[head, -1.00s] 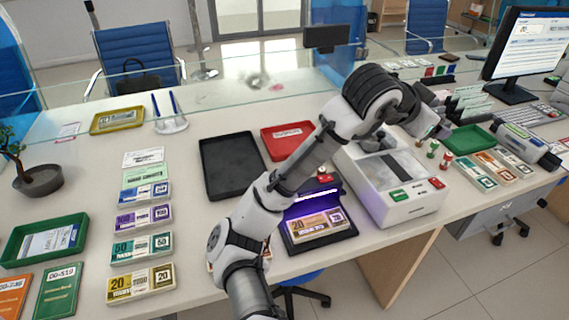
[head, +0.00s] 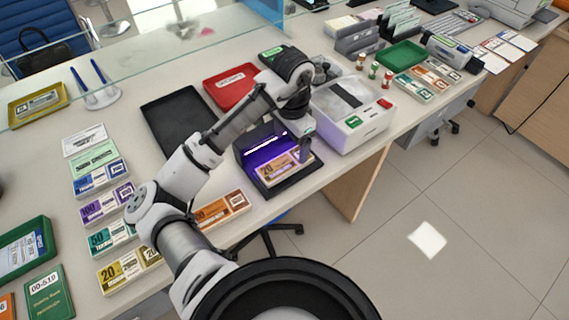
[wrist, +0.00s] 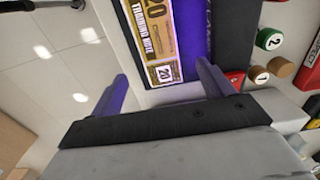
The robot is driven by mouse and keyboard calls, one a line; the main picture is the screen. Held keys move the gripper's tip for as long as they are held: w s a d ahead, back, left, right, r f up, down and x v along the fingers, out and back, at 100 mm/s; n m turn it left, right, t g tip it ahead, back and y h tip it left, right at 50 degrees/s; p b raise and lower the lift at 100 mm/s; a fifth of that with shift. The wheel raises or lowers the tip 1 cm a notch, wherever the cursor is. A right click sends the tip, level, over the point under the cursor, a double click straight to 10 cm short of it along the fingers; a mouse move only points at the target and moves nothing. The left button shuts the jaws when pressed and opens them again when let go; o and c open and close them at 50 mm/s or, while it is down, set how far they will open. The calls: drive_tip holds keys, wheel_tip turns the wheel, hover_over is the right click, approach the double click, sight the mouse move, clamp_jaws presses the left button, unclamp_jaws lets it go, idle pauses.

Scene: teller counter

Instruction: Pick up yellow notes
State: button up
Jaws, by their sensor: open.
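A yellow 20 note (head: 275,169) lies on the bed of a black detector (head: 250,150) lit with purple light. In the wrist view the note (wrist: 151,42) lies ahead of my gripper (wrist: 162,76), between the lines of its two fingers. My gripper (head: 304,147) is open and empty, over the right side of the detector in the head view. The gap between fingertips and note is hard to judge. A yellow 20 bundle (head: 122,272) lies at the counter's front left, partly hidden by my arm.
A white machine (head: 350,118) stands right of the detector, close to my gripper. A black tray (head: 175,125) and a red tray (head: 228,88) lie behind. Several note bundles, including a purple one (head: 103,207), line the left. Open floor lies beyond the counter's front edge.

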sight(290, 160)
drive_tip(key=shift+s+a+f+p, duration=0.1)
drive_tip(key=shift+f+p, duration=0.25)
drive_tip(key=shift+f, duration=1.25)
drive_tip(key=shift+a+f+p, duration=0.1)
drive_tip(key=shift+f+p, duration=0.2)
drive_tip(key=shift+f, duration=1.25)
drive_tip(key=c, duration=1.2)
drive_tip(key=shift+r, duration=0.1)
